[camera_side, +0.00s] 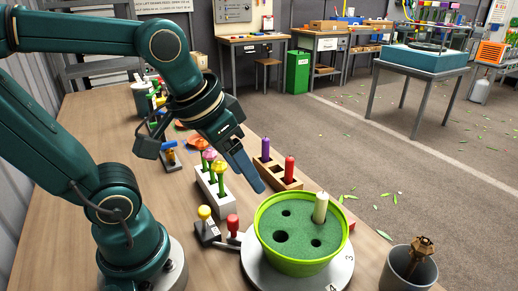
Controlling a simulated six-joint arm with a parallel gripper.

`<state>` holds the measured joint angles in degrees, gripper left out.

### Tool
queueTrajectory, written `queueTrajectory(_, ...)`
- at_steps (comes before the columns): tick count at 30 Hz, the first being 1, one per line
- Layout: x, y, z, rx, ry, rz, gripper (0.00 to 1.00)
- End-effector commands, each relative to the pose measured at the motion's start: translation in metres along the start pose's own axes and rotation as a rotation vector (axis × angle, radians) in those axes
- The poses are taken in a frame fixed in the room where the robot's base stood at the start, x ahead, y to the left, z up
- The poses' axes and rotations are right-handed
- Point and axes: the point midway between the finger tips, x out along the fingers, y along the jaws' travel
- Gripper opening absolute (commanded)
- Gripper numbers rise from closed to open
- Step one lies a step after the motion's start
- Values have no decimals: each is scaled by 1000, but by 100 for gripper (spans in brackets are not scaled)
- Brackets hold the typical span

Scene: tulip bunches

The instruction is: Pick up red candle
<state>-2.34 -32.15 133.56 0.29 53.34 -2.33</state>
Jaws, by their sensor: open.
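The red candle (289,170) stands upright in a wooden holder (270,168) behind the green pot. A purple candle (265,150) stands in the same holder, to its left. My gripper (258,183) points down and to the right, to the left of the red candle and apart from it in the picture. It is open, with nothing seen between its fingers; only one finger side shows clearly. A cream candle (320,207) stands in the green foam (300,236) of the lime-green pot (290,265), which has several other open holes.
The pot sits on a round grey turntable (335,272) close in front of the holder. A white block with flowers (213,187) and red and yellow knobs (205,213) stand left of the pot. A grey bin (405,270) is at the right.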

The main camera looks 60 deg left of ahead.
Motion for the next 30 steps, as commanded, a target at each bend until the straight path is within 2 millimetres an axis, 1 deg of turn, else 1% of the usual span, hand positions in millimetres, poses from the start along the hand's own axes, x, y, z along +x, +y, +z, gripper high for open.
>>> queueTrajectory(1, 3, -4, -13, -29, -23, -10, 62)
queueTrajectory(3, 8, -9, -30, -71, -52, -24, 62)
queueTrajectory(8, 27, -23, -66, -164, -113, -53, 62)
queueTrajectory(11, 43, -34, -86, -224, -151, -72, 62)
queueTrajectory(15, 73, -52, -109, -309, -203, -98, 62)
queueTrajectory(19, 104, -70, -123, -384, -249, -121, 62)
queueTrajectory(21, 120, -79, -128, -419, -269, -132, 62)
queueTrajectory(24, 136, -88, -131, -455, -291, -143, 62)
queueTrajectory(27, 147, -95, -132, -479, -303, -151, 62)
queueTrajectory(30, 153, -98, -132, -490, -309, -154, 62)
